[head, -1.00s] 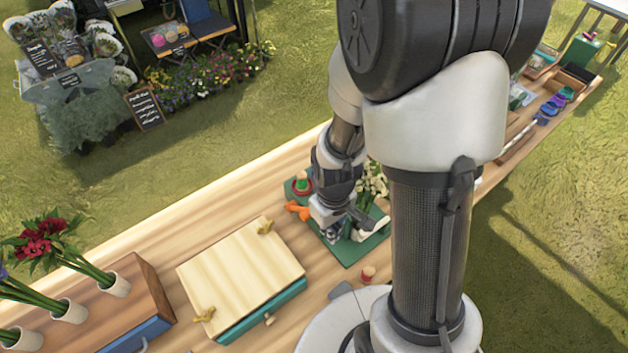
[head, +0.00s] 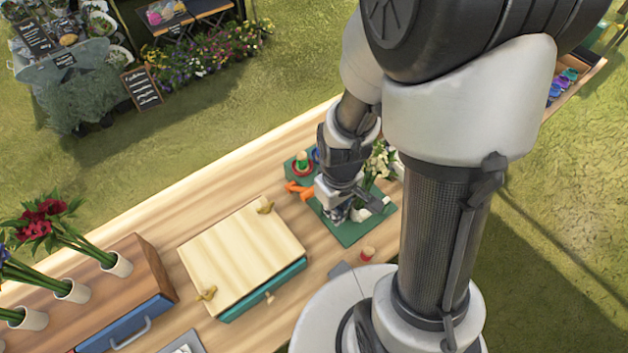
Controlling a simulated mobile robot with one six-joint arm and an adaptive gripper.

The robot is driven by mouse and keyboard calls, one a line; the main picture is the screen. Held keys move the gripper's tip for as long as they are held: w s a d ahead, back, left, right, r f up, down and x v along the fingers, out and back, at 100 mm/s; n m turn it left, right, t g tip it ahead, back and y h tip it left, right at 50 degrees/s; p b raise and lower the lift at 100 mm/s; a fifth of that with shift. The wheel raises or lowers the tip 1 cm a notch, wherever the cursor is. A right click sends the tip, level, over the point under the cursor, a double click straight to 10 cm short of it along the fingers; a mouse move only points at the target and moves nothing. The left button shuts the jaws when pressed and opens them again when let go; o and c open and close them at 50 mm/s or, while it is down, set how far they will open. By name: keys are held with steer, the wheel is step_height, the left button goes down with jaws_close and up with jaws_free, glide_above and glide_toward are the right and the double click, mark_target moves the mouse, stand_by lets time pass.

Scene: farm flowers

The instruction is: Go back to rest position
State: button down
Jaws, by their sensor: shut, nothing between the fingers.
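My gripper (head: 345,214) is at the end of my arm, low over the green mat (head: 350,236) on the wooden table, and looks shut with nothing held. Its fingertips are small and partly hidden by the wrist. White flowers (head: 382,160) with green stems stand right behind it, partly covered by my arm. An orange tool (head: 299,190) lies just to its left, and a red and green round item (head: 302,164) sits at the mat's far left corner.
A wooden-topped box (head: 240,255) with a teal drawer stands left of the mat. Further left, flowers in white cups (head: 118,266) lean from a wooden stand. A small red spool (head: 367,254) is near my base. The table's far left strip is clear.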

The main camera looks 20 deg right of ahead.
steer(key=shift+s+f+p, duration=0.15)
steer(key=shift+f+p, duration=0.05)
steer(key=shift+p, duration=0.55)
steer(key=shift+r, duration=0.15)
